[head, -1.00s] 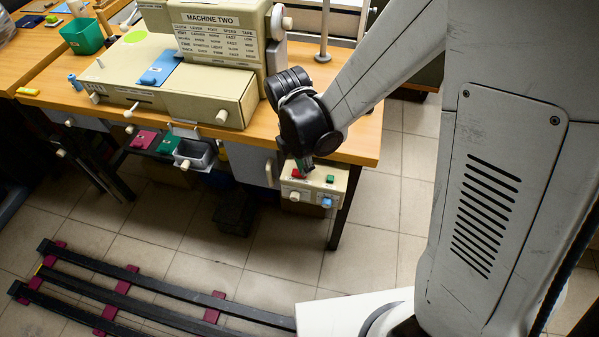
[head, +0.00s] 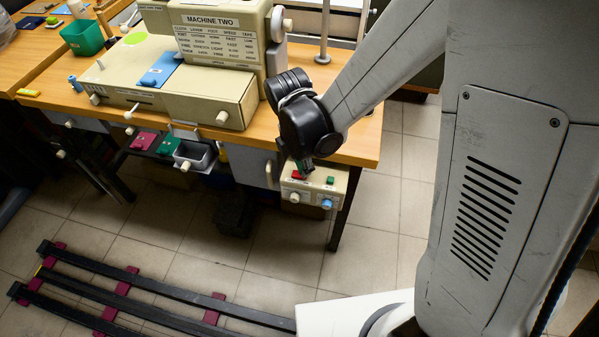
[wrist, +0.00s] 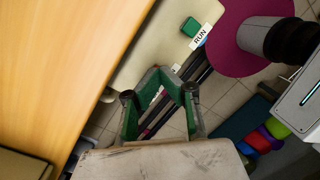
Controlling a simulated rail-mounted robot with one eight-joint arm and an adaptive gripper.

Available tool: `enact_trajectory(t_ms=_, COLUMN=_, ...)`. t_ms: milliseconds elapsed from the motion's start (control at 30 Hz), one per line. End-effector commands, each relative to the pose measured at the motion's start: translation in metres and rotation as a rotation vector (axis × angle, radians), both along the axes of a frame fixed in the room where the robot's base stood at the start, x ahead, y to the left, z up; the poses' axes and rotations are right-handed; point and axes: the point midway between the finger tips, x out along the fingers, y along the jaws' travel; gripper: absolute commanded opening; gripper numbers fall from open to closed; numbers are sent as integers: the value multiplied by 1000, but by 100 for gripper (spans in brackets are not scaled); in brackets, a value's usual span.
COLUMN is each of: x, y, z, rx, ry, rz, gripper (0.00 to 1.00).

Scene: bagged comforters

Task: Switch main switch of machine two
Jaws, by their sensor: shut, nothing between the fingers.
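The sewing machine labelled MACHINE TWO (head: 211,21) stands on the wooden table. A beige switch box (head: 314,187) hangs under the table's front right corner. It has a red button (head: 295,175), a green button (head: 330,180), a white knob (head: 294,197) and a blue knob (head: 326,203). My gripper (head: 305,170) is shut and empty, pointing down at the box close beside the red button; I cannot tell whether it touches. In the wrist view its green-padded fingers (wrist: 160,78) overlap the box's edge.
The wooden table (head: 355,140) edge runs close behind the gripper. A grey tray (head: 195,154) and coloured pads hang below the table to the left. A green bin (head: 83,37) stands at the back left. The tiled floor (head: 280,240) in front of the box is clear.

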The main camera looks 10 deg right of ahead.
Motion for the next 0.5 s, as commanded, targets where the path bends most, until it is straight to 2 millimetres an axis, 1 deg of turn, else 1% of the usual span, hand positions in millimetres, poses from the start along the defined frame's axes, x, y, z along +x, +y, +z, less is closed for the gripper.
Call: enact_trajectory(t_ms=500, x=0, y=-1, z=-6, rx=0, ry=0, rz=0, gripper=0)
